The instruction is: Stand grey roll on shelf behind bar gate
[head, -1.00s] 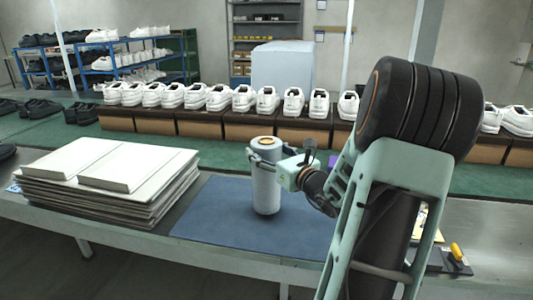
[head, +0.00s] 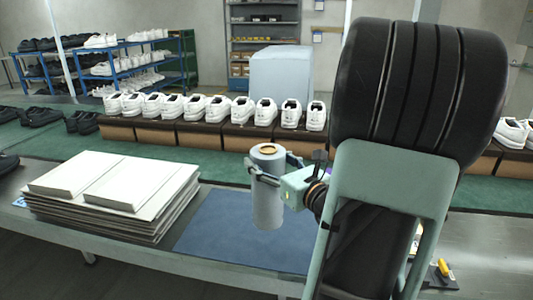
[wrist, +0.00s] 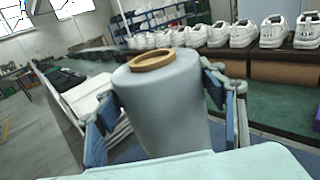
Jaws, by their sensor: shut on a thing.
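The grey roll (head: 268,200) is an upright cylinder with a brown core ring at its top. My gripper (head: 266,172) is shut on its upper part, coming from the right. The roll appears to be held above the blue mat (head: 225,232), though the exact gap is hard to tell. In the wrist view the roll (wrist: 165,105) stands between the two finger pads of my gripper (wrist: 165,118), tilted slightly in the picture. I cannot make out the bar gate. A grey shelf rack (head: 264,30) stands at the back wall; whether it is the task's shelf is unclear.
A stack of white boards (head: 110,190) lies left of the mat on the table. Beyond, white shoes (head: 217,108) line brown boxes on a green conveyor (head: 235,172). A blue shoe rack (head: 130,65) stands back left. A yellow-handled tool (head: 443,268) lies right.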

